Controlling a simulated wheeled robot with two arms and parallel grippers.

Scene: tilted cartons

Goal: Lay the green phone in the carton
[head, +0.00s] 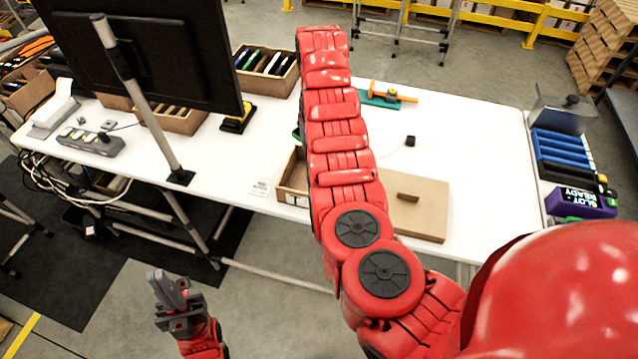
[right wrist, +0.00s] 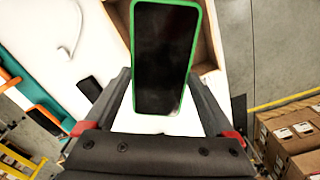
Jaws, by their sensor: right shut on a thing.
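The green phone (right wrist: 165,60), dark-screened with a green edge, is between the fingers of my right gripper (right wrist: 168,100) in the right wrist view. The gripper is shut on it. In that view the phone overlaps the brown carton (right wrist: 209,38), whose wall shows at the right; I cannot tell its height above it. In the head view the carton (head: 291,184) is on the white table, partly hidden behind my red right arm. That arm also hides the right gripper there. My left gripper (head: 168,292) is low at the left, off the table, apparently empty; its opening is unclear.
A flat cardboard piece with a handle (head: 420,212) lies right of the arm on the table (head: 470,140). A small black item (head: 411,141) and a teal-and-orange tool (head: 385,95) lie behind it. A monitor (head: 150,50) and slotted boxes (head: 268,78) stand left. A blue rack (head: 565,155) stands right.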

